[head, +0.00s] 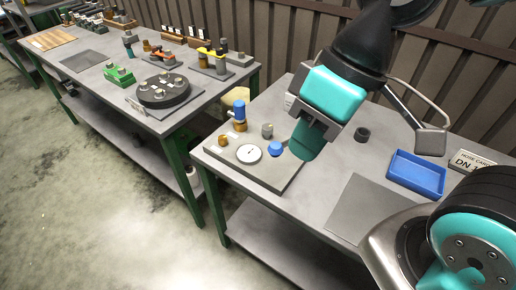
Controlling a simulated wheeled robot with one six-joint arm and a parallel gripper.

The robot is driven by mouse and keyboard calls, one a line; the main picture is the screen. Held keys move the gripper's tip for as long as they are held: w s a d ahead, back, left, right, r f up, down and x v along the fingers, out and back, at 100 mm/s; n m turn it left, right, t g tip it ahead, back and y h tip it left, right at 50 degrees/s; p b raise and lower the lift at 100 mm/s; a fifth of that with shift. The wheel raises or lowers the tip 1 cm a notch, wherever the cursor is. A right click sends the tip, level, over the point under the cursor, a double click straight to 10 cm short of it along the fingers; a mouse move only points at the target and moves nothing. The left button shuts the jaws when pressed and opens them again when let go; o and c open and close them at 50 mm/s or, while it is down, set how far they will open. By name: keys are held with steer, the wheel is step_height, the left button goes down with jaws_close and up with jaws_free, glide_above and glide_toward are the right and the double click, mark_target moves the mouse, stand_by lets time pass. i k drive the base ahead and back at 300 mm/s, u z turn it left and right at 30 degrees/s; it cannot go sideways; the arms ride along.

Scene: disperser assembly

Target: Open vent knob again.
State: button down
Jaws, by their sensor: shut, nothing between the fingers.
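A grey board (277,181) on the near table carries several fittings. A round blue knob (275,148) sits on it near my gripper; I cannot tell for sure that it is the vent knob. A taller blue-topped fitting (239,111) stands at the board's far left corner. A white-faced gauge (249,153) and a small brass fitting (223,140) are in front of it. My gripper (303,150) is shut and empty, pointing down just right of the blue knob. It hides the board's right part, and I cannot tell whether it touches anything.
A blue tray (416,174) and a labelled sign (470,162) are at the right. A dark cylinder (362,134) stands behind a bare grey plate (370,208). Another table (98,76) with several assemblies is at the left.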

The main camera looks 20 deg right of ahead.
mark_target(223, 141)
steer(key=z, duration=0.15)
steer(key=k, duration=0.4)
steer(key=u, duration=0.9)
steer(key=i, duration=0.85)
steer(key=z, duration=0.75)
